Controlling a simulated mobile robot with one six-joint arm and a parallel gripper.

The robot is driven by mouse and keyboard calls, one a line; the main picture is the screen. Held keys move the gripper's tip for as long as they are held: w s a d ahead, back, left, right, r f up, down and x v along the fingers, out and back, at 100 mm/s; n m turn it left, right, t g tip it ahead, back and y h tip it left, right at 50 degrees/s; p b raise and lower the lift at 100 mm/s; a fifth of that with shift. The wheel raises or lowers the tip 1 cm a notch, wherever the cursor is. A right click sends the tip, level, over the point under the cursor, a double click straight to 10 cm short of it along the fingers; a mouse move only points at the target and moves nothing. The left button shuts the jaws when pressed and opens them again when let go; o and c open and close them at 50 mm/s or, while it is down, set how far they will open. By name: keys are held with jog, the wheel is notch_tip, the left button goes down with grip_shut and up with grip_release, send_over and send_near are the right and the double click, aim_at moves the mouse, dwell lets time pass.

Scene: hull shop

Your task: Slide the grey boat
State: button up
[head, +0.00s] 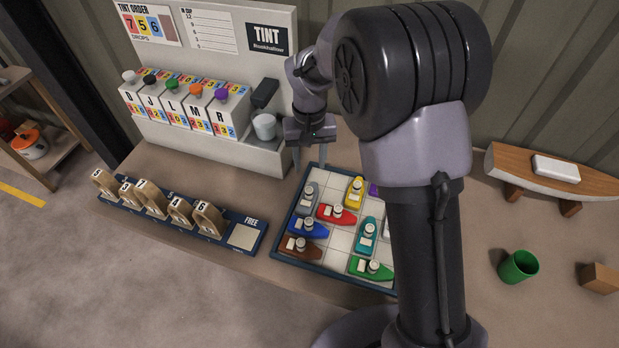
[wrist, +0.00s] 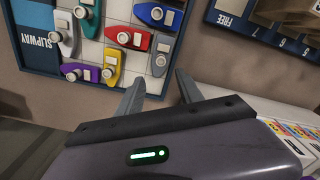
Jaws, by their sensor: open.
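In the wrist view the grey boat (wrist: 162,55) is at the right side of the grid, just beyond my fingertips, beside the red boat (wrist: 129,37). My gripper (head: 310,162) is open and empty, pointing down near the tray's back left edge. It also shows in the wrist view (wrist: 157,90) with its two fingers apart. No contact with the boat is visible.
Blue, brown, yellow, teal and green boats crowd the tray. A purple boat (wrist: 80,72) lies near the SLIPWAY panel (wrist: 32,50). A tint dispenser (head: 190,110) stands behind, and a rack of wooden pieces (head: 245,236) lies left. My arm hides the tray's right side.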

aim_at(309, 189)
notch_tip(309, 189, down, 13)
jog(key=b, duration=0.4)
jog(key=shift+w+a+f, duration=0.1)
jog(key=shift+w+f, duration=0.05)
jog(key=shift+f, duration=0.05)
grip_shut()
jog(key=shift+w, duration=0.1)
dwell(0.8)
